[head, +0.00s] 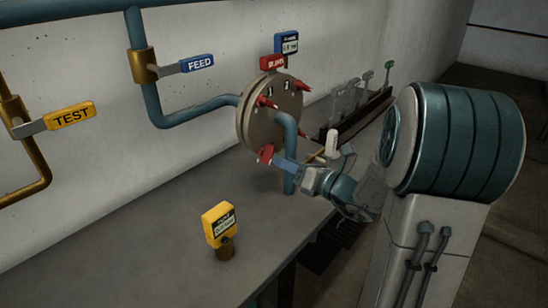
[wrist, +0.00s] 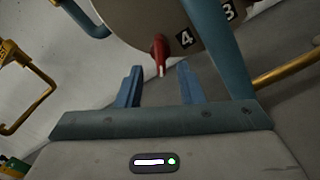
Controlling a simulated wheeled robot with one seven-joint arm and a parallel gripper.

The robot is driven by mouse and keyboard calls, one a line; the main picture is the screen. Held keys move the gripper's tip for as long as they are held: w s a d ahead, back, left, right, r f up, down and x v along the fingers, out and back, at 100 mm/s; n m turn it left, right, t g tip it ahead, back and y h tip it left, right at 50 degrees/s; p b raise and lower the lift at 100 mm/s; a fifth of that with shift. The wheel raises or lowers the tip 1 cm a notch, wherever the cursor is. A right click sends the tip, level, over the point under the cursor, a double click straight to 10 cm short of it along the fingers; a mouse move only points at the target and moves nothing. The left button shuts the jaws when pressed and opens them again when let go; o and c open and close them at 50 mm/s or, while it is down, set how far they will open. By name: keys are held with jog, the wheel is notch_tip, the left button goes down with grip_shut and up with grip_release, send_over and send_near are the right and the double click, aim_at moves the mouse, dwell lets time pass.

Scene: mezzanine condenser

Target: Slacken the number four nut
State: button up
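The round grey flange plate (head: 256,115) stands upright and carries several red nuts with handles. In the wrist view, a black number 4 label (wrist: 185,38) is on the plate (wrist: 135,20), and the red number four nut (wrist: 159,50) is just left of it, its pale tip pointing down. My gripper (wrist: 159,75) is open and empty. Its two blue fingers are on either side of the nut's tip, with a gap on both sides. In the head view my gripper (head: 280,162) is at the plate's lower edge, beside the low red nut (head: 266,154).
A blue pipe (head: 290,135) runs down in front of the plate; it is right of my fingers in the wrist view (wrist: 218,40). A yellow tagged post (head: 219,225) stands on the bench (head: 150,225). FEED (head: 198,63) and TEST (head: 70,116) levers are at left.

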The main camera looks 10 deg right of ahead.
aim_at(272, 156)
jog(key=x, duration=0.5)
grip_shut()
